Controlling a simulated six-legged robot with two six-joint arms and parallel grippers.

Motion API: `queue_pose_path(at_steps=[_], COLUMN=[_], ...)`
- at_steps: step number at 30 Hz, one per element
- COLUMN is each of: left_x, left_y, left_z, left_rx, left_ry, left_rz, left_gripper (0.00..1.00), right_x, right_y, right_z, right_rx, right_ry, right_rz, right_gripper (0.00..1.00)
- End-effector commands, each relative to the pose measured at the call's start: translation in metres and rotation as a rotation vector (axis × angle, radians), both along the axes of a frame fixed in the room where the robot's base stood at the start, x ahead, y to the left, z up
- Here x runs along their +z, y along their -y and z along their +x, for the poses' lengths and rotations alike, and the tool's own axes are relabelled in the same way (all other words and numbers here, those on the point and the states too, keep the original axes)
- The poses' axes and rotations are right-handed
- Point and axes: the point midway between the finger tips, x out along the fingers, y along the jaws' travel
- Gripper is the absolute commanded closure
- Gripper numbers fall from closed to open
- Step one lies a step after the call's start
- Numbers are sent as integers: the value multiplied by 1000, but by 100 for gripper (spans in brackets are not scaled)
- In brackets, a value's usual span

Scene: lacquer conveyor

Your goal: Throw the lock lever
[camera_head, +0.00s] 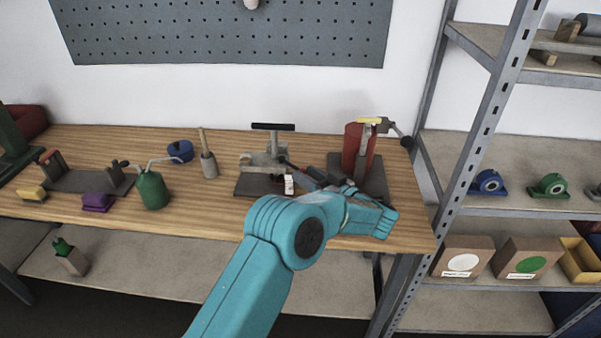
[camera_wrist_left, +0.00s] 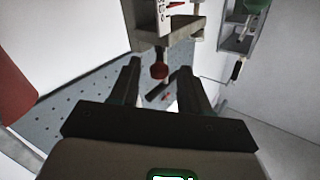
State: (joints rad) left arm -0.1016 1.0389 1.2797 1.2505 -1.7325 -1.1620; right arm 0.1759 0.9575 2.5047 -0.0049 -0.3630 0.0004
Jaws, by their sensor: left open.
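A grey metal fixture (camera_head: 262,161) with a black T-bar (camera_head: 273,127) on top and a small white label (camera_head: 289,184) stands on a dark base at mid-bench. In the left wrist view, a dark red knob (camera_wrist_left: 159,70), apparently the lever's end, hangs below a grey block (camera_wrist_left: 172,35). My left gripper (camera_head: 306,176) is open, just right of the label. In its wrist view, the fingers (camera_wrist_left: 160,82) stand either side of the knob's line, with a gap visible; whether they touch it I cannot tell. The lever is not clear in the head view. My right gripper is not in view.
Left are a wooden-handled tool (camera_head: 208,155), a green oil can (camera_head: 152,190) and a purple block (camera_head: 97,202). A metal shelf (camera_head: 490,115) bounds the bench's right end.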

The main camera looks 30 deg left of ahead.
Motion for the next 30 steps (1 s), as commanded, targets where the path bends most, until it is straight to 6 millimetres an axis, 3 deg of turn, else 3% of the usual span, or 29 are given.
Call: queue_pose_path(at_steps=[3, 9, 15, 27, 29, 30], left_x=[-2, -2, -1, 1, 1, 3], left_y=[35, 85, 118, 128, 127, 123], left_z=[-5, -16, -22, -25, -25, -23], left_rx=[-7, -7, -3, -1, -2, -5], left_ry=[2, 1, 1, 1, 3, 13], left_rz=[0, 1, 1, 1, 2, 7], left_gripper=[54, 54, 54, 54, 70, 83], right_x=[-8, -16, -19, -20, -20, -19], right_y=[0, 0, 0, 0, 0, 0], right_z=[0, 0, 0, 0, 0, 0], right_rx=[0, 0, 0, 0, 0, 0], right_ry=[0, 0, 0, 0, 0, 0], right_rz=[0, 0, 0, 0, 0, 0], right_gripper=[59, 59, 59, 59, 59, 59])
